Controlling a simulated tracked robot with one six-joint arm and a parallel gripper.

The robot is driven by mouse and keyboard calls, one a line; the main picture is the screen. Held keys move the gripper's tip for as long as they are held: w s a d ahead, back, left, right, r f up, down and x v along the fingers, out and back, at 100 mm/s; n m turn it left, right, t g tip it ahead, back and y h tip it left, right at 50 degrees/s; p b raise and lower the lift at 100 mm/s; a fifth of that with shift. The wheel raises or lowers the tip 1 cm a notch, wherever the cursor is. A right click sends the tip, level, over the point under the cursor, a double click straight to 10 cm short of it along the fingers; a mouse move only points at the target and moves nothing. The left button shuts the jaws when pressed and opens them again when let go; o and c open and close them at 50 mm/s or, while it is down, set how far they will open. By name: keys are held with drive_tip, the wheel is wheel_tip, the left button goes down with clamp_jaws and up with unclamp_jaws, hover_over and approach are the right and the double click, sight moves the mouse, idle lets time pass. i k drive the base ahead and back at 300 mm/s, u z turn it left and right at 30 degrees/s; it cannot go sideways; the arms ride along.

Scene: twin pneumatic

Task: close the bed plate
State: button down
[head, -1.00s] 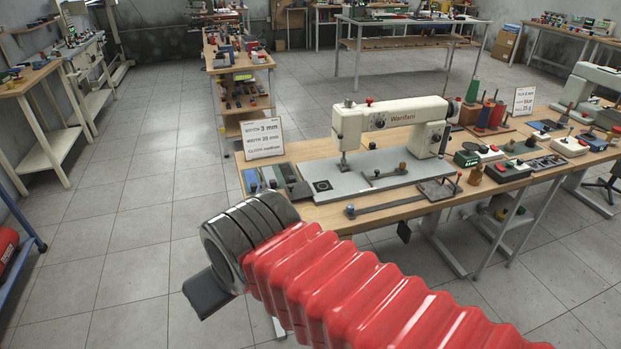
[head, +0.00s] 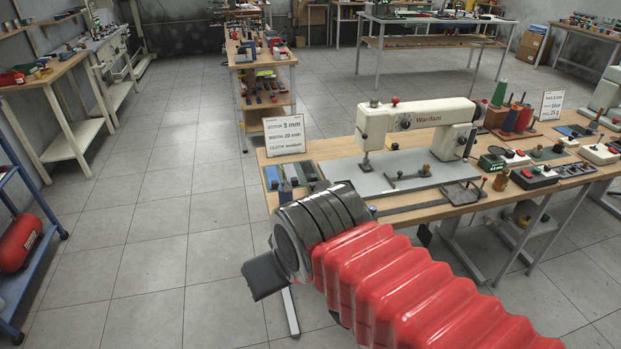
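A cream sewing machine (head: 425,113) marked Warifani stands on a wooden bench. Its flat grey bed (head: 400,185) lies under the arm of the machine. A small darker plate (head: 461,195) with an upright pin lies at the right front corner of the bed. I cannot tell for sure if it is the bed plate, nor how far open it is. My gripper (head: 265,276) is in front of the bench's left end, nearer the camera, and apart from the machine. One dark finger shows; the wrist covers the rest. My wrist also hides the bed's front left corner.
A card (head: 284,135) reading 3 mm, 20 mm and medium stands at the bench's left end. Thread spools (head: 510,118) and small boxes (head: 535,176) fill the right side. A blue rack with a red tank (head: 20,242) is at far left. The floor (head: 150,240) between is clear.

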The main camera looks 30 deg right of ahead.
sight(312, 188)
drive_tip(key=u, duration=0.05)
drive_tip(key=i, duration=1)
drive_tip(key=z, duration=0.05)
